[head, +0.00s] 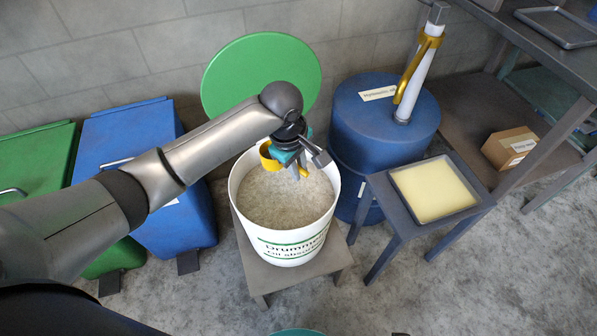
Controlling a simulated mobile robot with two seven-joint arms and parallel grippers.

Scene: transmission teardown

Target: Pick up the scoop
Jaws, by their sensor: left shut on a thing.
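The yellow scoop (269,157) is over the white bucket (283,245), partly hidden by my left gripper. The bucket is open and holds pale granules. My left gripper (298,163) reaches in from the left above the granules and is shut on the scoop. I cannot tell whether the scoop touches the granules. My right gripper is not in view.
The bucket stands on a low grey stool (259,272). A green round lid (240,72) is behind it. A blue drum (383,128) with a hand pump and a tray (434,191) on a small table are to the right. Blue (139,170) and green bins stand left.

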